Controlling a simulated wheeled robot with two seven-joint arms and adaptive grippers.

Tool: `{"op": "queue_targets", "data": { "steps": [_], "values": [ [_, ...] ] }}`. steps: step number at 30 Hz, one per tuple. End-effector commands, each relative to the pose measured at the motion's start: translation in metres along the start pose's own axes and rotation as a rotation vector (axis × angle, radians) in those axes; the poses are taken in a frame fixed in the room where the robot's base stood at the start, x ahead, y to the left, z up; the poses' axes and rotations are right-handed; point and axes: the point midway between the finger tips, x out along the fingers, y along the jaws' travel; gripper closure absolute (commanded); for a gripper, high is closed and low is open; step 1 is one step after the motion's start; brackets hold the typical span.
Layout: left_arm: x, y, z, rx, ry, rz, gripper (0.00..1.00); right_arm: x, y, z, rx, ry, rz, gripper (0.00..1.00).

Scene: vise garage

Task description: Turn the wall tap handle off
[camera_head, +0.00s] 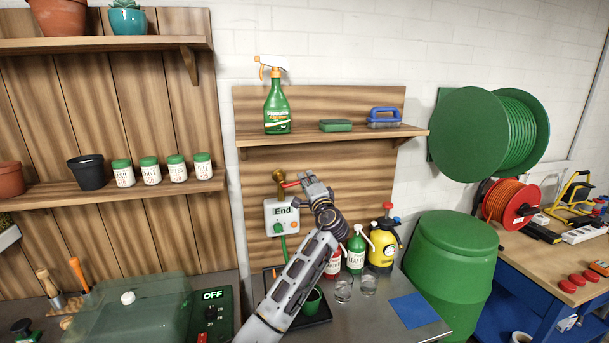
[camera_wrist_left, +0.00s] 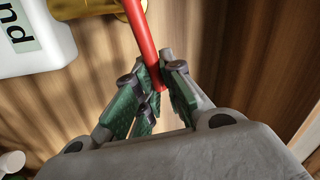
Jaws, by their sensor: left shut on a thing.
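The brass wall tap (camera_head: 279,177) sticks out from the wooden back panel, above a white box marked "End" (camera_head: 281,213). Its red handle (camera_head: 292,184) points to the right. My left gripper (camera_head: 306,182) is at the handle's outer end. In the left wrist view, my left gripper (camera_wrist_left: 162,85) is shut on the red handle (camera_wrist_left: 143,45), its fingers on both sides of the tip. The brass body (camera_wrist_left: 98,6) shows at the top there, beside the white box (camera_wrist_left: 35,35). My right gripper is in neither view.
A shelf (camera_head: 330,136) with a green spray bottle (camera_head: 277,105) is above the tap. Red, green and yellow bottles (camera_head: 380,247) stand on the counter below. A green barrel (camera_head: 450,265) and a hose reel (camera_head: 490,133) are at the right.

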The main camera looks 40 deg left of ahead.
Motion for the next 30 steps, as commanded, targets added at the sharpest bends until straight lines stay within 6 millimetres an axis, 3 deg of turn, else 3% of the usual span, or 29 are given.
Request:
{"op": "queue_targets", "data": {
  "steps": [12, 27, 28, 30],
  "values": [
    [-0.004, 0.018, 0.001, 0.212, 0.044, 0.002, 1.00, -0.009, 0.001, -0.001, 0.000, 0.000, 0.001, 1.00],
    [-0.005, 0.021, 0.002, 0.234, 0.049, 0.004, 1.00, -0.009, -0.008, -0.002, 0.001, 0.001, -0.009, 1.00],
    [-0.005, 0.021, 0.002, 0.234, 0.049, 0.004, 0.86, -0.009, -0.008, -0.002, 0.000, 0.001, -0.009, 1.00],
    [-0.005, 0.021, 0.002, 0.234, 0.048, 0.004, 0.77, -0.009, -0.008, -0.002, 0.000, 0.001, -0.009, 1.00]
  ]
}}
